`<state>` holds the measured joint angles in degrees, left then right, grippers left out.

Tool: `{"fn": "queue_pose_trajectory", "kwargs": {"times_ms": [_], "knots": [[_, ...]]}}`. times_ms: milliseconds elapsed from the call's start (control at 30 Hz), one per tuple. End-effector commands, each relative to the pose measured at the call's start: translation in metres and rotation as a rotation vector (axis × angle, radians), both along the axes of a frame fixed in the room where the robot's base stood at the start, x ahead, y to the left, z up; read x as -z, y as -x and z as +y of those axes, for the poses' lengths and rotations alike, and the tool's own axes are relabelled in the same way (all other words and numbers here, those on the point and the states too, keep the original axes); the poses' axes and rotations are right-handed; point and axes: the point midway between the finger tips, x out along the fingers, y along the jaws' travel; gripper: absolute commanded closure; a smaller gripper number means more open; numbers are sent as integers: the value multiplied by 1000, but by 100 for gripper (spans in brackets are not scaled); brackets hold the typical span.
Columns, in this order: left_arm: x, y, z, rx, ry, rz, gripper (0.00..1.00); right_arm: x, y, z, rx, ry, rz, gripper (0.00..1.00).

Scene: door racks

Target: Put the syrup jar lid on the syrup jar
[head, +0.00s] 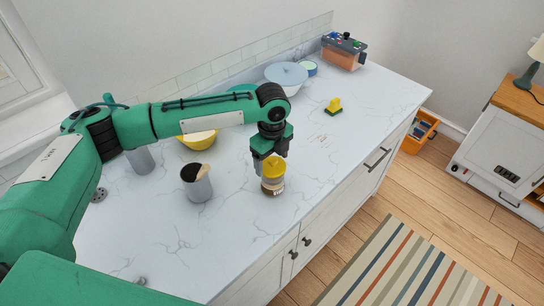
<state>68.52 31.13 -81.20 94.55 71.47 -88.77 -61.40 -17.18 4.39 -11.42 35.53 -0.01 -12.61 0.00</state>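The syrup jar (272,187), a small clear jar with a dark label low on its side, stands upright on the white marble counter near its front edge. The yellow syrup jar lid (274,167) is at the jar's mouth; I cannot tell whether it is seated or slightly above it. My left gripper (267,163) points down from above, with its fingers at the lid, and looks shut on it. The lid hides part of the fingers. My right gripper is not in view.
A grey canister (198,185) with dark contents stands left of the jar. The counter right of the jar is clear.

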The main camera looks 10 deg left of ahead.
Motion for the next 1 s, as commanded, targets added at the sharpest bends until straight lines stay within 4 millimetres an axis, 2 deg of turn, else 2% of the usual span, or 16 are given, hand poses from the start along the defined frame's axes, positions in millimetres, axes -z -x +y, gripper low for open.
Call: {"fn": "queue_pose_trajectory", "kwargs": {"times_ms": [33,67,367,533,800,1000], "knots": [[0,0,0,0,0,0,13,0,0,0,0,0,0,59],[0,0,0,0,0,0,9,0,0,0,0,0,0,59],[-1,0,0,0,1,-1,9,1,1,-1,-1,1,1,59],[-13,-1,0,0,0,-4,9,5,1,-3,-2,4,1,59],[-72,-1,-1,1,1,-5,9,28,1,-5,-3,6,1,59],[-111,0,0,0,2,-2,9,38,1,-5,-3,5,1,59]]}}
